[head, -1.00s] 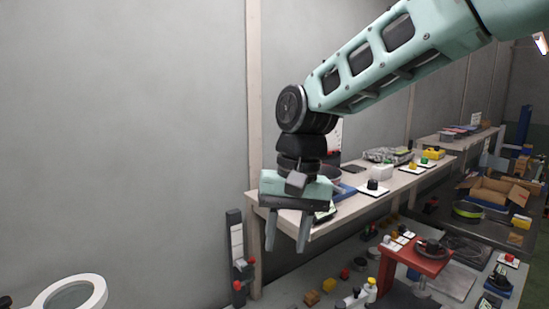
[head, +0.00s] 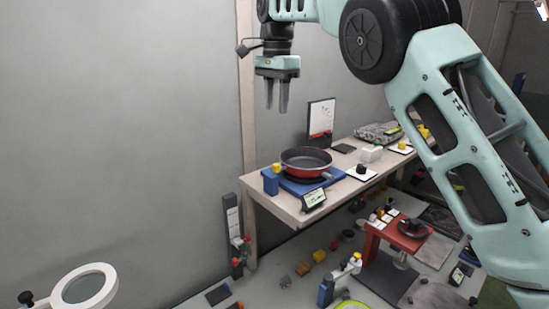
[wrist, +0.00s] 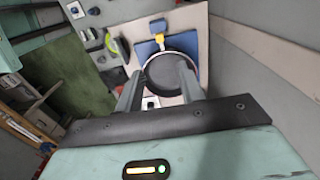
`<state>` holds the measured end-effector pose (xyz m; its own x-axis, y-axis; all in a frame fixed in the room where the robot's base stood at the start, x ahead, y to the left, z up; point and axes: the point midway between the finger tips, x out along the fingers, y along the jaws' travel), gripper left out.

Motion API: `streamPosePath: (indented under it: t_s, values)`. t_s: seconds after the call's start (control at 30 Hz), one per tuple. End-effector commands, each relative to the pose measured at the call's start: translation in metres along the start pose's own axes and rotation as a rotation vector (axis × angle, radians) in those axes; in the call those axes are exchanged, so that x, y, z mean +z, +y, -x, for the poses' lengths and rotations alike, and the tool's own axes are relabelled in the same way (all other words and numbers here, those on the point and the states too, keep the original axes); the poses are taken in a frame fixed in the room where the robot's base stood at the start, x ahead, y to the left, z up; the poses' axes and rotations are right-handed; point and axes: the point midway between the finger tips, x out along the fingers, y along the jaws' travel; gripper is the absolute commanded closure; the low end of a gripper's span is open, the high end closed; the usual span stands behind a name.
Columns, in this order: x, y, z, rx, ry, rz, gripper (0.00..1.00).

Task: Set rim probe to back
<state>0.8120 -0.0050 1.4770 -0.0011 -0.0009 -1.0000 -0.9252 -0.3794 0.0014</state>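A dark frying pan with a red outside (head: 306,162) sits on a blue base (head: 300,187) on the bench. At the pan's left edge stands a blue block with a yellow top (head: 271,181), which looks like the rim probe. In the wrist view the yellow part (wrist: 159,39) lies close to the pan's rim, with its blue block (wrist: 158,26) beyond; I cannot tell if it touches the rim. My gripper (head: 276,108) is open and empty, pointing down, well above the pan. In the wrist view the pan (wrist: 172,75) shows between my fingers.
A small display (head: 314,198) stands at the bench's front edge. A white board (head: 321,117) stands behind the pan. A black knob on a white plate (head: 361,170) is to its right. A ring magnifier (head: 84,287) is at lower left. The air around my gripper is clear.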

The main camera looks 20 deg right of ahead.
Motion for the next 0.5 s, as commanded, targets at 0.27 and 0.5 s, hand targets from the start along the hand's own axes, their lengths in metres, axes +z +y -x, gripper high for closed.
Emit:
streamPosePath:
  t_s: [0.27, 0.5]
  values:
    - [0.001, 0.002, -0.050, 0.004, -0.002, 0.003, 0.62]
    - [0.001, 0.002, -0.099, 0.005, -0.002, 0.002, 0.62]
